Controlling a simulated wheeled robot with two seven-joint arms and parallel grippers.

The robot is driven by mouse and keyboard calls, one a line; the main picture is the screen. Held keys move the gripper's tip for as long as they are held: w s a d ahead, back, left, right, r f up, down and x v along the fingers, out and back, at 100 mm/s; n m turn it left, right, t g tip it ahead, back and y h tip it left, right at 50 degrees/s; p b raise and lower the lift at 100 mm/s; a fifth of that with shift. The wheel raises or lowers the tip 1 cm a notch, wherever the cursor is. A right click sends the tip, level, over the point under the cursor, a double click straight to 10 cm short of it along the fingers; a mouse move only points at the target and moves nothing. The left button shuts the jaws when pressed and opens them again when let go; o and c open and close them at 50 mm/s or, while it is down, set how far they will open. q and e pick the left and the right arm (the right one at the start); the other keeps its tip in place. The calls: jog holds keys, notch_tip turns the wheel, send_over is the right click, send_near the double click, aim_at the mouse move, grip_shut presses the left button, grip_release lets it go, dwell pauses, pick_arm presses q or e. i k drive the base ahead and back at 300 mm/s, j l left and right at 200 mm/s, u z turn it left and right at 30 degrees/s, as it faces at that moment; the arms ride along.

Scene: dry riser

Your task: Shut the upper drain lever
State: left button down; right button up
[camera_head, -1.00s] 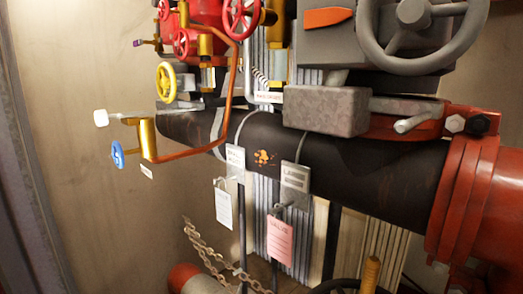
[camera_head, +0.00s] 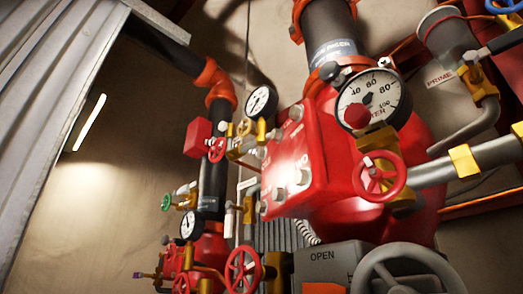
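No part here is legibly marked as the upper drain lever, so I cannot tell which it is. A small purple-tipped handle (camera_head: 139,275) sticks out to the left at the lower left of the riser pipework. A dark lever handle (camera_head: 502,42) sits on a brass valve at the upper right, beside a sign (camera_head: 440,77) reading PRIME. Neither of my grippers is in view.
A red valve body (camera_head: 310,160) with a large gauge (camera_head: 370,98) and a red handwheel (camera_head: 379,176) fills the middle. Smaller gauges and handwheels crowd its left. A grey handwheel (camera_head: 408,275) and a box marked OPEN (camera_head: 322,257) stand below. Corrugated metal (camera_head: 55,90) is at left.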

aim_at(229, 218)
jog(key=k+z, duration=0.5)
jog(key=k, duration=0.5)
